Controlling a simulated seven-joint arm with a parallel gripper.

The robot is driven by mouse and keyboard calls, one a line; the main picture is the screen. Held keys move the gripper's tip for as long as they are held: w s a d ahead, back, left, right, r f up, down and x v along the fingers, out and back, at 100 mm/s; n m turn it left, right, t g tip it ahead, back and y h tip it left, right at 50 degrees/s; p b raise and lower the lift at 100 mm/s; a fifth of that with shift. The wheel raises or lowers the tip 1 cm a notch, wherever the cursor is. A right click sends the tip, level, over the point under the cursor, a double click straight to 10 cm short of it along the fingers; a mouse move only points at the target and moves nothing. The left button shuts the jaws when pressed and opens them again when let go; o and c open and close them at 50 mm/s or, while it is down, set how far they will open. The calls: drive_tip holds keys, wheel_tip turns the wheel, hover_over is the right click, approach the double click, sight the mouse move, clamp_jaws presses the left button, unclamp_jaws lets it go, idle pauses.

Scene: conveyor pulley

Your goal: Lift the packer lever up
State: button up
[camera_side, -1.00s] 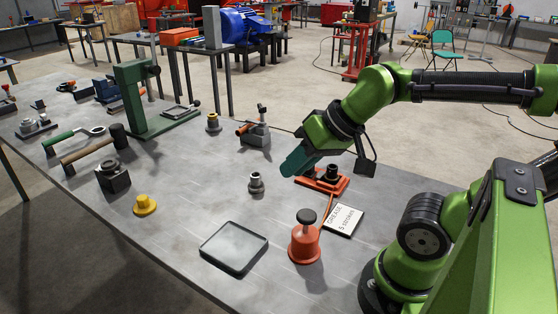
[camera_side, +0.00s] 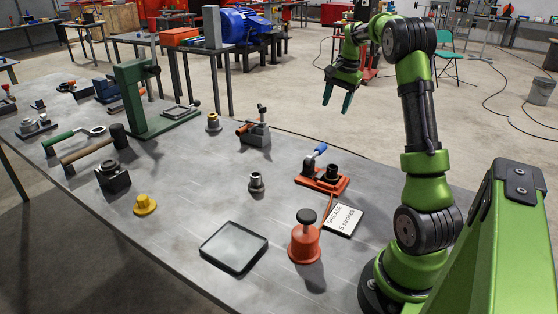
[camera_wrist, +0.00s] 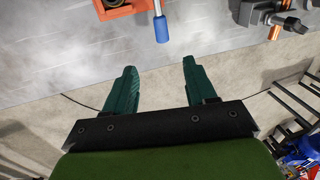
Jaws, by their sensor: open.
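The packer is an orange base (camera_side: 337,186) with dark round fittings, at the right of the grey bench. Its lever has a blue handle (camera_side: 320,149) that slants up and to the right in the side view. In the wrist view the blue handle (camera_wrist: 161,30) points down towards my gripper, with part of the orange base (camera_wrist: 118,10) at the top edge. My gripper (camera_side: 337,100) is open and empty, high above and behind the packer, apart from the lever. Its two teal fingers (camera_wrist: 160,68) are spread with bare floor between them.
In front of the packer are a "GREASE 5 strokes" card (camera_side: 344,220), a red grease pot (camera_side: 304,243) and a black-rimmed tray (camera_side: 234,247). A grey fitting (camera_side: 256,183) and a grey block with an orange handle (camera_side: 256,134) stand to its left. Air around my gripper is clear.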

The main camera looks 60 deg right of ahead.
approach(321, 146)
drive_tip(key=f, duration=0.3)
drive_tip(key=w+f, duration=0.1)
drive_tip(key=f, duration=0.5)
drive_tip(key=shift+w+d+f, duration=0.1)
drive_tip(key=shift+w+f, duration=0.05)
drive_tip(key=shift+w, duration=0.2)
drive_tip(key=shift+c, duration=0.2)
clamp_jaws()
